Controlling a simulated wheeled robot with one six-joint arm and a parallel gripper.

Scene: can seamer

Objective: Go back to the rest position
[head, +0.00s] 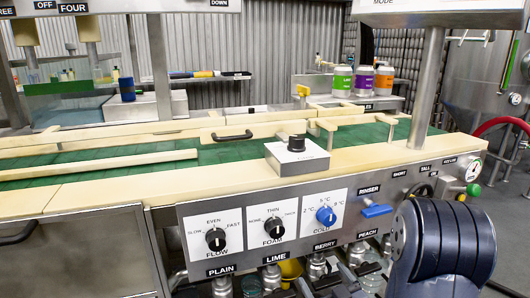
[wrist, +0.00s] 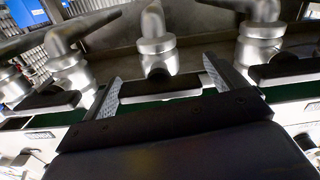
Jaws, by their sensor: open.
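My gripper (wrist: 162,70) shows in the wrist view with its two grey fingers spread apart. Nothing is between the fingers that I can make out as held. Metal pipe fittings (wrist: 157,45) stand beyond the fingertips; I cannot tell the exact gap. In the head view a dark, rounded link of my arm is at the lower right, in front of the machine's panel. My gripper itself cannot be made out in the head view.
The control panel (head: 265,225) has FLOW, FOAM and COLD knobs and a blue rinser lever (head: 376,210). Metal taps (head: 272,278) sit below it. A green conveyor (head: 240,150) runs behind, with a knob box (head: 297,155). Three cans (head: 363,81) stand at the back.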

